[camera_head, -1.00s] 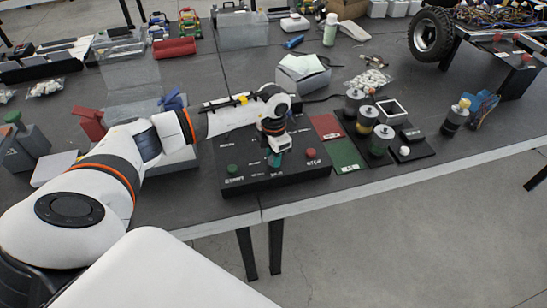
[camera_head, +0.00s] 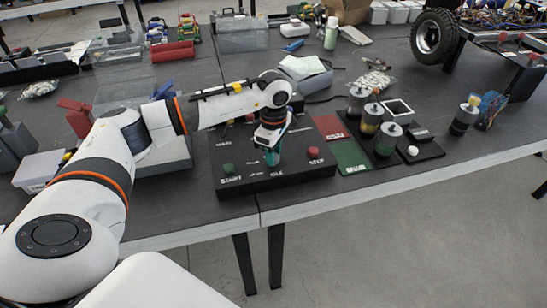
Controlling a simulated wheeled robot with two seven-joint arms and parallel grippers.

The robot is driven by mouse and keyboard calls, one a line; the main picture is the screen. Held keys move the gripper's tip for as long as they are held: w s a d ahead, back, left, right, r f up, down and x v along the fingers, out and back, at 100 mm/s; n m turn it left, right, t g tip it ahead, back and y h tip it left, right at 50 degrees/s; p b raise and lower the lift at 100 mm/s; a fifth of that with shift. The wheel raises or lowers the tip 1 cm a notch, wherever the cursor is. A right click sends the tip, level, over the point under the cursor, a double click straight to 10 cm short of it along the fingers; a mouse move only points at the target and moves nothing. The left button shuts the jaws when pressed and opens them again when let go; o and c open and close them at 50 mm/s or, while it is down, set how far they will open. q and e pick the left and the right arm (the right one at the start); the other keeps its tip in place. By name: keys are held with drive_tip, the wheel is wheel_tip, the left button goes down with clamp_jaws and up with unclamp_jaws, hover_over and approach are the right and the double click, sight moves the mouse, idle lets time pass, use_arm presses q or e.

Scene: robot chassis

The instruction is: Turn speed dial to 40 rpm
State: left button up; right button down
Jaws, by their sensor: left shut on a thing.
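A black control box (camera_head: 232,187) lies on the dark table, with a green START button (camera_head: 228,168) at its left and a red STOP button (camera_head: 314,153) at its right. My left arm reaches in from the left, and its gripper (camera_head: 272,157) points down onto the middle of the box. It is shut on a small teal part at the dial's place, between the two buttons. The gripper hides most of the dial, and its setting cannot be read. My right gripper is not in view.
Red (camera_head: 330,127) and green (camera_head: 350,156) mats lie right of the box. Beyond them, a black tray holds several cylinders (camera_head: 387,141). A grey box with white cloth (camera_head: 306,69) stands behind. The table's front edge is close before the control box.

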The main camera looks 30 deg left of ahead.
use_arm(q)
drive_tip(key=m+b, duration=0.3)
drive_tip(key=m, duration=0.2)
drive_tip(key=shift+m, duration=0.3)
drive_tip(key=m+b, duration=0.2)
drive_tip(key=m, duration=0.2)
drive_tip(key=shift+r+m, duration=0.1)
drive_tip(key=shift+m, duration=0.2)
drive_tip(key=o, duration=1)
wheel_tip(320, 180, up, 12)
idle(0.5)
